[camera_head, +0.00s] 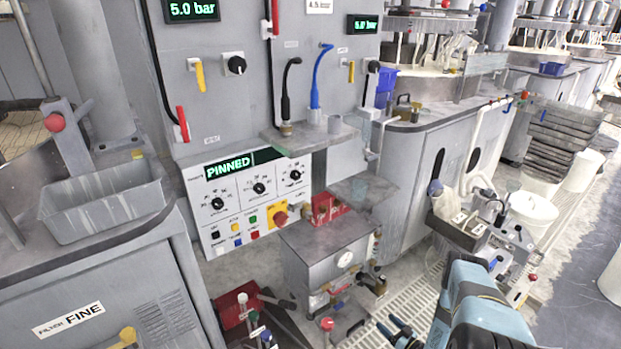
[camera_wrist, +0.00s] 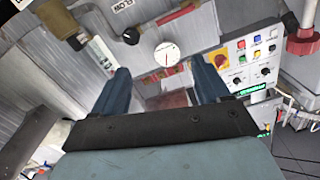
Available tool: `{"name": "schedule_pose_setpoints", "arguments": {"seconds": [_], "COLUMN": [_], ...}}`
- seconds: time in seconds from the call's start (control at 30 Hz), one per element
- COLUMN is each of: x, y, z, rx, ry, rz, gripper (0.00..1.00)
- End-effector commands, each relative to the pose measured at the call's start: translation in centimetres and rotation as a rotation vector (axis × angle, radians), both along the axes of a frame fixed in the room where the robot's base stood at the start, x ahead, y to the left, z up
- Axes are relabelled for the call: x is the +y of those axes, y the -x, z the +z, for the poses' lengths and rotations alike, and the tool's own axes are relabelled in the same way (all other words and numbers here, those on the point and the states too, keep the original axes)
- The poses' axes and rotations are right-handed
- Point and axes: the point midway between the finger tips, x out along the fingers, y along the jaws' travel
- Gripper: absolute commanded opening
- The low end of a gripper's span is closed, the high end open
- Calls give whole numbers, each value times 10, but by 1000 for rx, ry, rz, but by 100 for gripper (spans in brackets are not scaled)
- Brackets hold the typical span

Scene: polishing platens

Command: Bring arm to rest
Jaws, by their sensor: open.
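My arm (camera_head: 478,308), teal and dark, reaches in from the lower right of the head view. The dark blue fingers of my gripper (camera_head: 398,331) show at the bottom edge, in front of the grey metal box with a gauge (camera_head: 330,255). In the wrist view my gripper (camera_wrist: 160,66) is open, its two blue fingers well apart with nothing between them. A round white gauge (camera_wrist: 167,54) lies beyond the fingers. A control panel (camera_wrist: 255,60) with coloured buttons is beyond the right finger. Part of the gripper is cut off in the head view.
The control panel reading PINNED (camera_head: 250,190) stands at the middle. A grey bin (camera_head: 105,200) sits on the left machine. Red-capped valves (camera_head: 327,325) stand low near the box. Stacked dark trays (camera_head: 560,140) and a white bucket (camera_head: 533,210) are at right. Pale grating (camera_head: 400,295) covers the floor.

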Motion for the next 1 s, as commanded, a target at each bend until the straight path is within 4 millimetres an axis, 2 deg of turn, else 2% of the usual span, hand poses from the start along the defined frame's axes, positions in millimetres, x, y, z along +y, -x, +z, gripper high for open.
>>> {"name": "schedule_pose_setpoints", "arguments": {"seconds": [0.27, 0.47, 0.57, 0.77, 1.0], "x": [-22, -36, -45, -65, -83], "y": [-39, -75, -101, -158, -214], "z": [23, 49, 70, 125, 201], "rx": [15, 32, 44, 79, 123], "ry": [71, 137, 186, 295, 413], "rz": [-19, -32, -44, -77, -128], "gripper": [75, 75, 75, 75, 75]}}
